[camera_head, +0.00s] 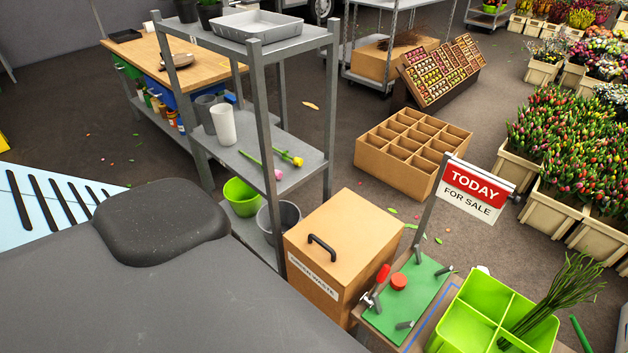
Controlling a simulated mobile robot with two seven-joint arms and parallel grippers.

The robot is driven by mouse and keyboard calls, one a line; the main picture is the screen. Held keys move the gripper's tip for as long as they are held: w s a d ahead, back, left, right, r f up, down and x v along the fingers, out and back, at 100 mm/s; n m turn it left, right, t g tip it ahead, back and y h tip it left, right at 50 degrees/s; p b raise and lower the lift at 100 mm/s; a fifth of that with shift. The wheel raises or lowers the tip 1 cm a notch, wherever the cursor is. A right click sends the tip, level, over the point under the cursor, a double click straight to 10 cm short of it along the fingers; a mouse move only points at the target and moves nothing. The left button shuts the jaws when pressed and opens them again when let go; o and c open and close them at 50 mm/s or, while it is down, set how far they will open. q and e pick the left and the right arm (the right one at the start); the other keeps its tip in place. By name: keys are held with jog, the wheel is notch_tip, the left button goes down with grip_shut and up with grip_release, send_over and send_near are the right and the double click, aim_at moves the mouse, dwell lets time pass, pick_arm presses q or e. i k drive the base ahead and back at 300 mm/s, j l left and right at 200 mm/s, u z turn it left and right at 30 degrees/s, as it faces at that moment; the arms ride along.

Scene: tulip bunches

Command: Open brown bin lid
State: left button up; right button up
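The brown bin (311,283) is a box standing at the lower middle, right of the grey shelf rack. Its flat brown lid (355,226) is on top and looks closed. A black bar handle (322,247) is at the front left, near the top edge. A white label ending in "WASTE" (313,275) is on the front face below the handle. Neither of my grippers is in view. The bin's lower front is partly hidden by the dark grey surface in the foreground.
A grey shelf rack (330,110) stands close to the bin's left. A bench with a green mat (410,292) and a green divided crate (478,320) holding stems is on the right. Open floor (330,185) lies behind the bin.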

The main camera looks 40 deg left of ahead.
aim_at(344, 234)
jog(key=i+j, duration=0.1)
jog(key=j, duration=0.65)
jog(key=i+j, duration=0.15)
jog(key=j, duration=0.25)
jog(key=i+j, duration=0.1)
jog(key=j, duration=0.3)
